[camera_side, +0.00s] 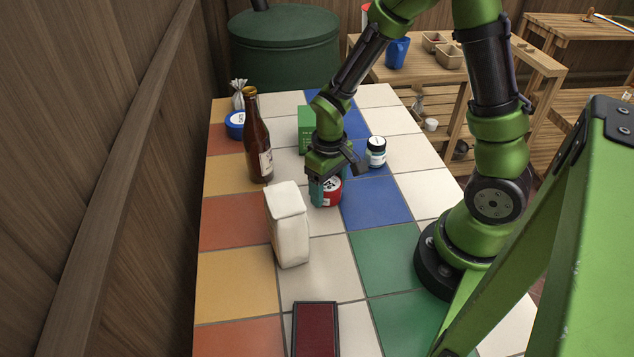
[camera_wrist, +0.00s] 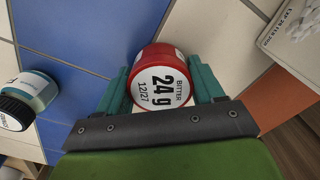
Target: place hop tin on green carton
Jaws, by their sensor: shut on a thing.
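The hop tin, a red tin (camera_side: 331,191) with a white label, is between the fingers of my gripper (camera_side: 325,187) near the middle of the tiled table. In the wrist view the red tin (camera_wrist: 161,80) shows its label reading "BITTER 24 g", with a teal finger on each side. My gripper (camera_wrist: 162,90) is shut on it. I cannot tell whether the tin touches the tiles or hangs just above them. The green carton (camera_side: 305,130) stands behind my gripper in the side view, partly hidden by my arm. It is not seen in the wrist view.
A small dark-lidded jar (camera_side: 376,152) stands to the right of my gripper and shows in the wrist view (camera_wrist: 30,92). A white bag (camera_side: 288,228) stands nearer the camera. A brown bottle (camera_side: 257,140) and blue-lidded tub (camera_side: 235,124) are left. A dark red box (camera_side: 316,331) lies in front.

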